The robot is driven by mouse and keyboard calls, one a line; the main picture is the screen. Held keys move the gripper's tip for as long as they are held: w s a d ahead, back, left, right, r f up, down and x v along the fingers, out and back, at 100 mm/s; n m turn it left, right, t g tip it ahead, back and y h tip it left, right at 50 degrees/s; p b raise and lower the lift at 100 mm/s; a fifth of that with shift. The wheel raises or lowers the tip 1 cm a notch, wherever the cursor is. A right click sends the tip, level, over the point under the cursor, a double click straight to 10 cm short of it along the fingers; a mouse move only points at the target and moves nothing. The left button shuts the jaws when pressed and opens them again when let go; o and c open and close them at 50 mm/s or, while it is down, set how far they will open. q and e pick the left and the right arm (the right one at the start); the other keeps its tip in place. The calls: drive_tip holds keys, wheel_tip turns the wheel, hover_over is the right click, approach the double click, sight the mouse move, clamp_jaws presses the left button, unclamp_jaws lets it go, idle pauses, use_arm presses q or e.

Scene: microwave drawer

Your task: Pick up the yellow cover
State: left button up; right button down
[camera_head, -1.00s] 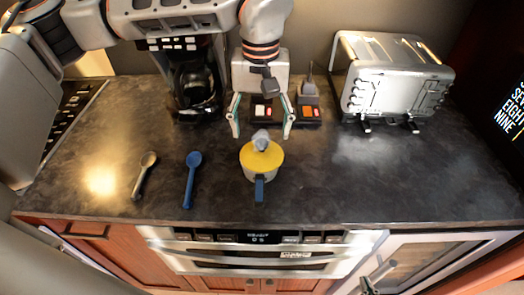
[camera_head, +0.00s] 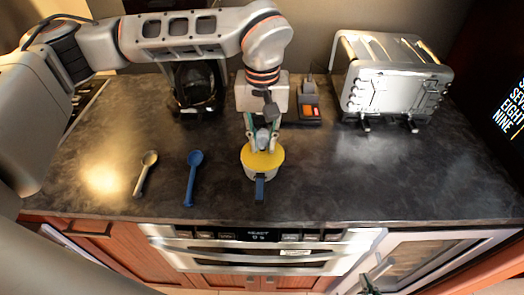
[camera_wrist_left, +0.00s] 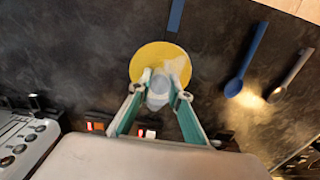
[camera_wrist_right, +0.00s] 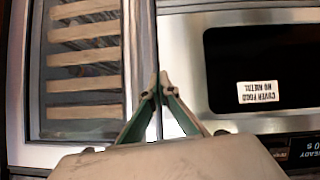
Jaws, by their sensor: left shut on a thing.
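The yellow cover (camera_head: 270,160) is a round disc with a grey knob. It sits on a small light pot with a blue handle (camera_head: 260,187) on the dark counter. My left gripper (camera_head: 263,148) reaches down from above and is shut on the knob. In the left wrist view the fingertips (camera_wrist_left: 160,95) hold the knob from both sides, with the yellow cover (camera_wrist_left: 148,60) beneath. The cover still appears to rest on the pot. My right gripper (camera_wrist_right: 160,80) is shut and empty, low in front of the cabinet fronts.
A blue spoon (camera_head: 191,180) and a grey spoon (camera_head: 145,174) lie left of the pot. A coffee maker (camera_head: 198,88) stands behind, and a toaster (camera_head: 390,80) at the back right. A microwave drawer (camera_head: 255,250) is below the counter edge. The counter right of the pot is clear.

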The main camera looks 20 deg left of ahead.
use_arm(q)
drive_tip(key=shift+s+a+f, duration=0.1)
drive_tip(key=shift+s+f, duration=0.1)
drive_tip(key=shift+f, duration=0.3)
drive_tip(key=shift+r, duration=0.15)
